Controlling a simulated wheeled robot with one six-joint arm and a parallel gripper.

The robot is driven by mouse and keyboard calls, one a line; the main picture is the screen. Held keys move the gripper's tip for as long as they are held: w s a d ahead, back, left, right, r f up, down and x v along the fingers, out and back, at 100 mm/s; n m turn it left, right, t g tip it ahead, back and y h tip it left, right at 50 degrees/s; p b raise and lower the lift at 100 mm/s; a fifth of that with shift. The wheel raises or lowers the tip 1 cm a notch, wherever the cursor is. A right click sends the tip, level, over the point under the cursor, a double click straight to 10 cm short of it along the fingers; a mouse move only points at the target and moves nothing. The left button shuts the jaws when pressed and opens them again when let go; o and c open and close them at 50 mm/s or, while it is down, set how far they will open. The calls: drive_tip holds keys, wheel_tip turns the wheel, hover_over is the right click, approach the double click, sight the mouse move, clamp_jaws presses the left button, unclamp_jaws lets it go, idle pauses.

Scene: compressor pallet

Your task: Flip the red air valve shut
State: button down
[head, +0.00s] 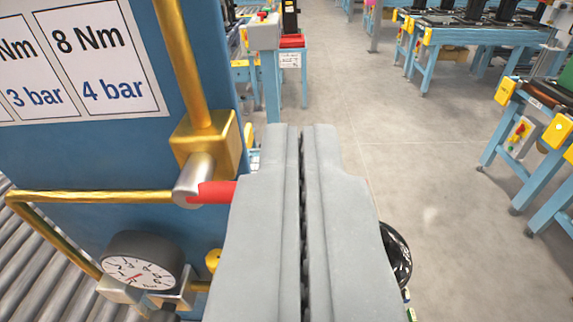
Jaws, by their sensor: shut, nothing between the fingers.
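The red air valve handle (214,192) sticks out to the right, roughly level in the picture, from a silver stem (190,183) on a brass valve block (207,142). The block sits on the brass pipe at the right edge of the blue panel (90,160). My gripper (302,130) is shut and empty, its two grey fingers pressed together. The left finger covers the right end of the red handle. I cannot tell whether finger and handle touch.
A round pressure gauge (142,260) and a lower brass pipe (90,197) sit below left of the valve. Rollers (25,245) lie at the left edge. Blue workbenches (480,36) stand behind and to the right. The grey floor (430,150) between is open.

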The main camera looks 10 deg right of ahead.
drive_tip(key=v, duration=0.8)
idle(0.4)
drive_tip(key=s+a+f+n+y, duration=0.1)
drive_tip(key=s+a+f, duration=0.3)
drive_tip(key=s+a, duration=0.4)
drive_tip(key=s+a+f+y, duration=0.1)
drive_tip(key=s+a+f, duration=0.4)
drive_tip(key=a, duration=0.5)
drive_tip(key=s+a+f+n+y, duration=0.1)
drive_tip(key=s+a+f, duration=0.5)
drive_tip(key=s+f, duration=0.2)
drive_tip(key=s+a+f+n+y, duration=0.1)
drive_tip(key=s+a+f, duration=0.5)
drive_tip(key=s, duration=0.5)
wheel_tip(320, 180, down, 3)
drive_tip(key=shift+a+r+n+t+y, duration=0.1)
drive_tip(key=shift+a+n+t+y, duration=0.05)
drive_tip(key=shift+n+t+y, duration=0.2)
